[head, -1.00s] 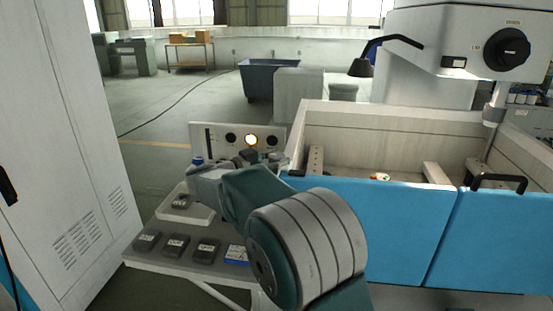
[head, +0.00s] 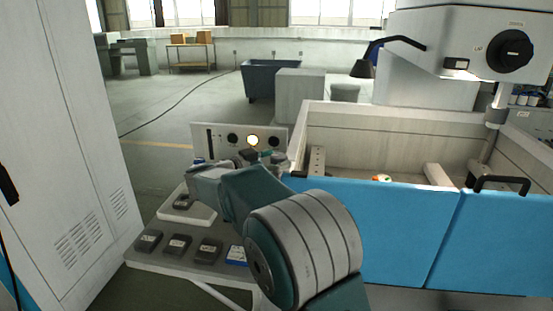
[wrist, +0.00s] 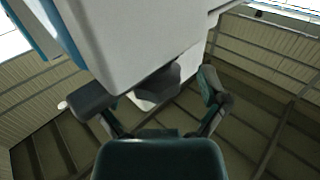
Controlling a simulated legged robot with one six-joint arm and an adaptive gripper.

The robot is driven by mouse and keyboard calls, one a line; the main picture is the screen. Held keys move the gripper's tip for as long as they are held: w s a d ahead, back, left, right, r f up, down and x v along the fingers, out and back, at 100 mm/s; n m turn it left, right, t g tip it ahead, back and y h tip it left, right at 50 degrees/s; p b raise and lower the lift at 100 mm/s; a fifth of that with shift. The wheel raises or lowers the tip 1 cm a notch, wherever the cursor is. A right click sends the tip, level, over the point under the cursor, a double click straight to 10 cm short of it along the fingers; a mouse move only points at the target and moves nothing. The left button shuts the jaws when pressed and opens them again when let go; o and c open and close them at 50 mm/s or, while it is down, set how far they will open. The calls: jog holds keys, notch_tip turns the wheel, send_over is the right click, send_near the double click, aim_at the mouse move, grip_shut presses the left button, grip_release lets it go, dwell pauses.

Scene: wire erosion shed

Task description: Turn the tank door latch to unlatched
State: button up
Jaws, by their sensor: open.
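My gripper (head: 258,157) is left of that corner, beyond my arm, and small in the head view. In the wrist view my gripper (wrist: 152,94) is open, its fingers spread apart. A dark faceted piece (wrist: 160,80) shows between the fingers against a pale body (wrist: 140,40); I cannot tell whether they touch it.
A pale panel (head: 210,131) with dials and a lit lamp stands behind my gripper. A side table (head: 190,255) with several dark blocks is below it. A tall white cabinet (head: 70,130) stands at the left. Open floor (head: 165,110) lies behind.

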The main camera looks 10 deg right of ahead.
jog(key=shift+a, duration=0.1)
jog(key=v, duration=1.2)
jog(key=shift+w+f, duration=0.1)
